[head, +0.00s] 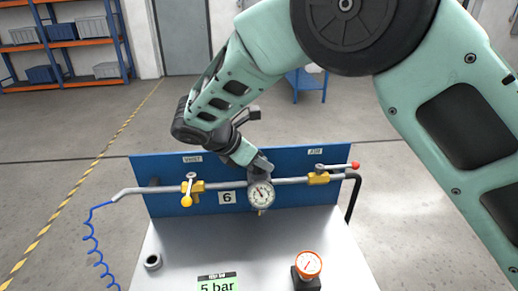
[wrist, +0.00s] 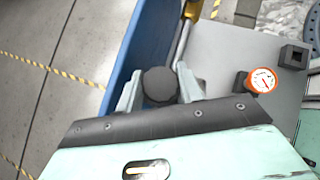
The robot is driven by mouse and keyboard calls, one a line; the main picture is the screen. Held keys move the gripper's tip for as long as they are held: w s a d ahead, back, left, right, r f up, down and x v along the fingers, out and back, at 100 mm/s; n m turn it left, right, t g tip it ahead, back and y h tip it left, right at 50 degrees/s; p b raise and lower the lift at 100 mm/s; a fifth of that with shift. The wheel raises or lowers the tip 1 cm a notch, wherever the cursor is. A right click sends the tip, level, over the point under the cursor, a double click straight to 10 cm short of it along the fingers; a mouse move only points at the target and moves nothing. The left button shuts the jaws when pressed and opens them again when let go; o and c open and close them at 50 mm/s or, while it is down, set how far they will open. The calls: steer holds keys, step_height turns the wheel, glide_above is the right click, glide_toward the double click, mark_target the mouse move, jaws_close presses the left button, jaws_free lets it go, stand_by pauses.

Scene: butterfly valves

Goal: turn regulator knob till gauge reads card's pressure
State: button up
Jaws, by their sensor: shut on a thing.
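The regulator's round gauge (head: 262,194) sits on the grey pipe in the head view. Its needle points to the upper left; the numbers are too small to read. The green card (head: 217,286) at the bottom edge reads 5 bar. My gripper (head: 260,166) is above and behind the gauge and hides most of the regulator knob. In the wrist view the dark round knob (wrist: 160,86) stands between the two fingers of my gripper (wrist: 159,80), which is shut on it.
The pipe (head: 290,181) carries a yellow-handled valve (head: 188,190) at left and a red-tipped valve (head: 321,178) at right. A blue panel (head: 160,170) stands behind. An orange gauge (head: 308,264) stands on the bench (head: 262,245), also in the wrist view (wrist: 262,80). A plate (head: 227,198) reads 6.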

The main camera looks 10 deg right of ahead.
steer(key=m+g+h+p, duration=0.1)
steer(key=m+g+p, duration=0.2)
steer(key=m+g, duration=0.1)
steer(key=shift+m+p, duration=0.3)
steer(key=shift+m, duration=0.6)
steer(key=o, duration=0.7)
